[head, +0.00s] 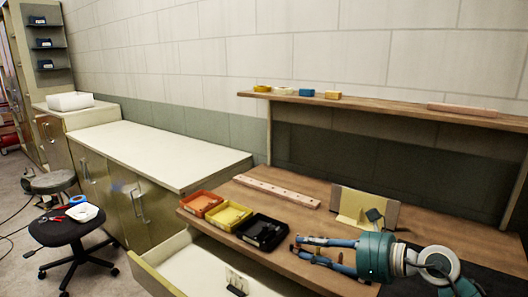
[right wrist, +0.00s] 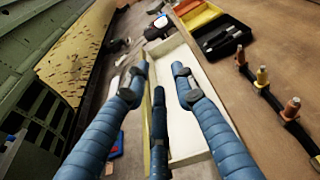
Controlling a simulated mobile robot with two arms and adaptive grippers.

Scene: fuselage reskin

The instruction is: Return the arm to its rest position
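My right gripper (head: 296,245) reaches in from the lower right over the wooden workbench (head: 330,222). Its blue, wrapped fingers point left, towards the black bin (head: 262,232). In the right wrist view the gripper (right wrist: 160,72) has its fingers spread apart with nothing between them. There the fingers are seen above the white-lined open drawer (right wrist: 185,125). The teal wrist of my right arm shows at the lower right of the head view. My left gripper is not in view.
Orange (head: 201,203) and yellow (head: 229,215) bins stand beside the black bin. A drilled strip (head: 277,192) and a yellow-faced stand (head: 352,208) are behind the gripper. A shelf (head: 400,108) runs above. Copper-tipped fasteners (right wrist: 262,76) stand right of the fingers.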

